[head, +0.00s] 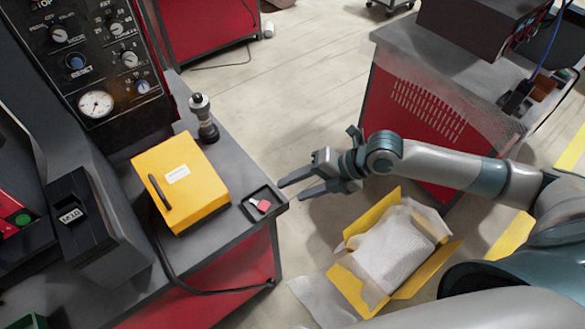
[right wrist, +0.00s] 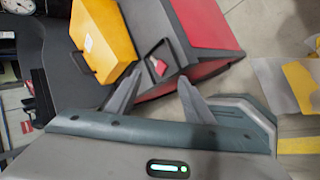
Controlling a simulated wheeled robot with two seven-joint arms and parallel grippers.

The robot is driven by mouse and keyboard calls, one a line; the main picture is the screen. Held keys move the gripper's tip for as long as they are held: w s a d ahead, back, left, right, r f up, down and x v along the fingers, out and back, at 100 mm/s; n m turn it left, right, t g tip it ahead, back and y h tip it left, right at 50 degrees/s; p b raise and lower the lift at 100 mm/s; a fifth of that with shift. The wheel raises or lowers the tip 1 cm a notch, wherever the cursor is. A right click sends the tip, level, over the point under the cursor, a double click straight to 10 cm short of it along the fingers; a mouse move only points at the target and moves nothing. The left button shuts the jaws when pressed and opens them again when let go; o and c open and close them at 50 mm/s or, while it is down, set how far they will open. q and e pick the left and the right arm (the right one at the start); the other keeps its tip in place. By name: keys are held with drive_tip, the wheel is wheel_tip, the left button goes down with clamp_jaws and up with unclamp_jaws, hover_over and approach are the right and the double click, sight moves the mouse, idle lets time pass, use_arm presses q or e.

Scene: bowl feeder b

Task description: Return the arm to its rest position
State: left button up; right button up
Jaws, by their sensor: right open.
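My right gripper (head: 290,187) is open and empty in the head view, beside the corner of the grey-topped red workbench (head: 222,248). Its fingers point left toward a small black tray (head: 250,211) that holds a small red and white item (head: 263,205). In the right wrist view the two fingers (right wrist: 160,90) stand apart, with the black tray (right wrist: 152,56) beyond the left finger. Nothing is between the fingers. My left gripper is not in view.
A yellow case (head: 180,180) and a dark cylindrical device (head: 204,120) stand on the bench. An open yellow carton (head: 362,297) with white wrapping lies on the floor below my right arm. A red cabinet (head: 405,120) stands behind the arm. Bare floor lies between.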

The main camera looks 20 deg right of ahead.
drive_tip(key=w+d+f+m+t+h, duration=0.2)
drive_tip(key=w+d+f+m, duration=0.3)
drive_tip(key=f, duration=0.4)
drive_tip(key=w+d+f+m+t+h, duration=0.15)
drive_tip(key=w+f+m, duration=0.35)
drive_tip(key=f, duration=0.5)
drive_tip(key=s+d+f+m+h, duration=0.1)
drive_tip(key=s+d+f+m, duration=0.15)
drive_tip(key=f, duration=0.35)
drive_tip(key=s+d+f+m+g+h+b, duration=0.1)
drive_tip(key=s+d+f+m, duration=0.1)
drive_tip(key=s+f+m, duration=0.3)
drive_tip(key=s+d+f+m+h, duration=0.1)
drive_tip(key=s+d+f, duration=0.1)
drive_tip(key=f, duration=0.5)
drive_tip(key=s+d+f+m+g+h, duration=0.15)
drive_tip(key=s+f+m, duration=0.35)
drive_tip(key=s+f, duration=0.95)
drive_tip(key=s+a+f+m+g, duration=0.2)
drive_tip(key=s+a+f, duration=0.1)
drive_tip(key=s, duration=1.1)
drive_tip(key=s+a+f+m+g+b, duration=0.1)
drive_tip(key=s+a+f+m+g, duration=0.1)
drive_tip(key=s, duration=1.1)
drive_tip(key=shift+s+a+f+m, duration=0.4)
drive_tip(key=shift+a+f+m, duration=0.05)
drive_tip(key=shift+f, duration=0.45)
